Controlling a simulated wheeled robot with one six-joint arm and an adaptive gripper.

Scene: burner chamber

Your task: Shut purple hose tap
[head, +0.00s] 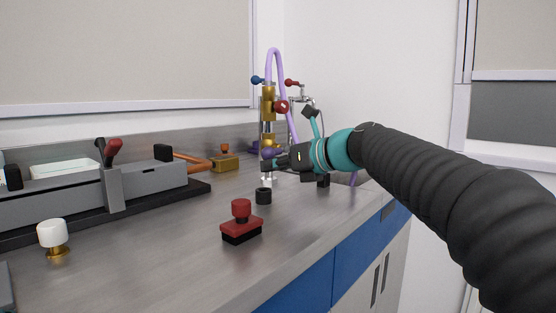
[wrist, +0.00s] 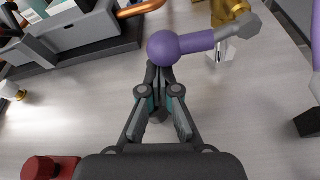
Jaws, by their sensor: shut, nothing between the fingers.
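The purple hose tap shows in the wrist view as a lever with a round knob (wrist: 178,46), joined at its right end to a grey fitting (wrist: 238,27). In the head view, its purple handle (head: 259,152) sits low on the brass column (head: 268,105), partly hidden by my gripper. My gripper (head: 266,165) is shut and empty, low in front of the column. In the wrist view, the shut fingertips (wrist: 158,76) are just below the knob; I cannot tell whether they touch it. The purple hose (head: 274,51) loops over the column's top.
Blue (head: 256,80) and red (head: 281,106) knobs sit higher on the column. A long grey apparatus (head: 145,183) with a copper pipe stands left.

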